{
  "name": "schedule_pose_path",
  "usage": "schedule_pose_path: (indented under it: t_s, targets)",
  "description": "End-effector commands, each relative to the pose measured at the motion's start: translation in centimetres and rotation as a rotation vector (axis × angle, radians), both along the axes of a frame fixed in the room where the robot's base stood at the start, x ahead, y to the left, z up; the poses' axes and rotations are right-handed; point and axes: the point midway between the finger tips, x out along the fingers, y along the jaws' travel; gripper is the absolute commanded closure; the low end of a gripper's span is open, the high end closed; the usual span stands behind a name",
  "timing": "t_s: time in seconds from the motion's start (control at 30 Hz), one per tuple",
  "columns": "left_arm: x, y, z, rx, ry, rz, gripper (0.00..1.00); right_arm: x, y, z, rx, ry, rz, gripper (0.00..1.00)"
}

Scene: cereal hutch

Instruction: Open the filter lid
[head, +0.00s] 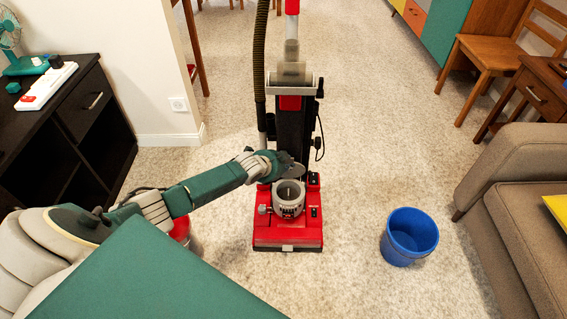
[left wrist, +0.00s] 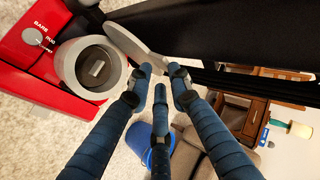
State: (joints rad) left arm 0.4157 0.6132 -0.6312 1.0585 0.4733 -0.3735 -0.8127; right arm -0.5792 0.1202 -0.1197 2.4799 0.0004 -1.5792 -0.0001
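A red upright vacuum cleaner (head: 287,236) stands on the carpet. Its grey round filter housing (head: 290,204) sits on the red base, and its open top shows a dark inside. The housing (left wrist: 72,68) also shows in the left wrist view. The grey disc-shaped filter lid (left wrist: 130,43) stands tilted up off the housing, on its side toward the black column. My left gripper (head: 277,163) is beside the raised lid; in the wrist view its blue fingers (left wrist: 162,82) are spread, with tips close to the lid's edge. Whether they touch it I cannot tell. My right gripper is not seen.
A blue bucket (head: 409,237) stands on the carpet to the right, before a brown sofa (head: 520,200). A red bucket (head: 183,232) is partly hidden under my left arm. A black cabinet (head: 70,120) is at left. Carpet between vacuum and blue bucket is clear.

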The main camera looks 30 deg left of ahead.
Motion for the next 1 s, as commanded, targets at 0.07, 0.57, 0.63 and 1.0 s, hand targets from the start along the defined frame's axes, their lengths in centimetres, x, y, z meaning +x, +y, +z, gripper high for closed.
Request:
schedule_pose_path:
  t_s: [0.07,0.57,0.63,1.0]
  targets:
    - [-0.3,0.0,0.1,-0.001,0.002,0.0,0.81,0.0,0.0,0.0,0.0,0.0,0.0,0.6]
    - [-6.0,0.1,5.0,0.003,-0.001,-0.002,0.81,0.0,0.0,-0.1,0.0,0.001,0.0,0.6]
    - [-6.9,0.2,5.8,0.004,-0.002,-0.001,0.81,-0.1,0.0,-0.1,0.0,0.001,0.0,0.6]
    - [-9.1,0.3,8.0,0.004,-0.004,0.001,0.81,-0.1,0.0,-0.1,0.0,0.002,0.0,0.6]
